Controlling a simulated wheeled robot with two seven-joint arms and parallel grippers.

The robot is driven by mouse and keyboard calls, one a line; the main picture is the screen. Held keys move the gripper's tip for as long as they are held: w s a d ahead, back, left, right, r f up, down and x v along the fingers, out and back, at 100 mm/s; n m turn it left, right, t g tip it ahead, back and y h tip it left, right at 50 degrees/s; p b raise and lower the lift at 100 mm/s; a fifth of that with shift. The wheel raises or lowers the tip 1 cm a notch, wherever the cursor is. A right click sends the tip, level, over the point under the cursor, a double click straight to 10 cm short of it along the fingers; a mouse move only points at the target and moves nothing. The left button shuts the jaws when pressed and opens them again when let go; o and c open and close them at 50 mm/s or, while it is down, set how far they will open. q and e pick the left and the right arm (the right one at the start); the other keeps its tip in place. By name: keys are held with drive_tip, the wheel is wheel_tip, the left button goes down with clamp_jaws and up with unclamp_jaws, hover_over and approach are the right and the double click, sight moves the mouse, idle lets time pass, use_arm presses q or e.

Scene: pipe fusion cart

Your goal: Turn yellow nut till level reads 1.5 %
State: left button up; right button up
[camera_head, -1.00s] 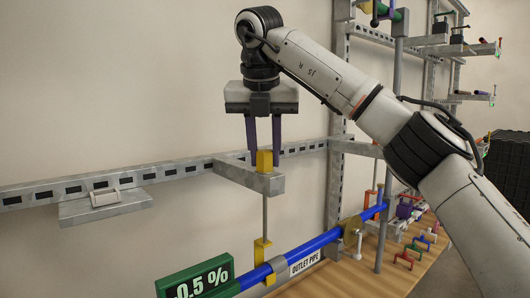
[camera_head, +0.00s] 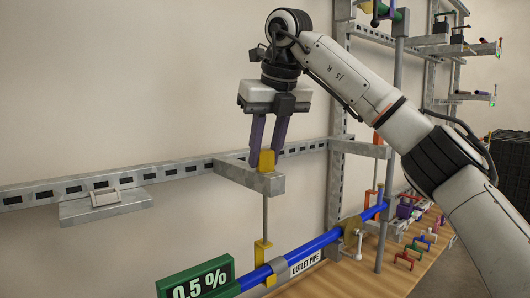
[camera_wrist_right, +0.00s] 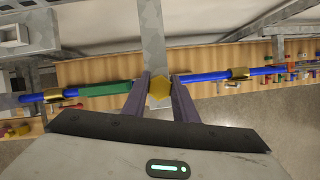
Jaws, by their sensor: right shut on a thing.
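The yellow nut (camera_head: 266,161) sits on top of a grey bracket arm (camera_head: 250,178) that sticks out from the wall rail. My right gripper (camera_head: 265,155) points down and is shut on the nut, with one purple finger on each side. In the right wrist view the hexagonal nut (camera_wrist_right: 159,91) shows between the two fingers (camera_wrist_right: 159,86). A thin rod (camera_head: 265,215) runs down from the bracket to a yellow clamp at the blue outlet pipe (camera_head: 315,245). The green level display (camera_head: 197,279) reads 0.5 %. My left gripper is not in view.
A slotted rail (camera_head: 110,186) runs along the wall, with a small grey shelf (camera_head: 105,207) on the left. A grey upright post (camera_head: 388,150) and a wooden bench (camera_head: 345,278) with coloured clamps stand to the right. A dark crate is at the far right.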

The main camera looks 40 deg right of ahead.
sight(265, 150)
drive_tip(key=n+y, duration=0.1)
drive_tip(key=n, duration=0.2)
drive_tip(key=n+y, duration=0.1)
drive_tip(key=n, duration=0.2)
drive_tip(key=shift+y, duration=0.3)
drive_tip(key=n+y, duration=0.1)
drive_tip(key=n, duration=0.2)
drive_tip(key=n+g, duration=0.1)
drive_tip(key=n, duration=0.2)
drive_tip(key=shift+a+n+g+y, duration=0.1)
drive_tip(key=shift+n+g+y, duration=0.2)
drive_tip(key=shift+y, duration=0.1)
drive_tip(key=o, duration=1.1)
drive_tip(key=shift+v, duration=1.55)
drive_tip(key=s+d, duration=0.2)
drive_tip(key=d, duration=0.1)
drive_tip(key=s+d, duration=0.2)
drive_tip(key=d, duration=0.1)
drive_tip(key=s+d, duration=0.3)
drive_tip(key=shift+d, duration=0.4)
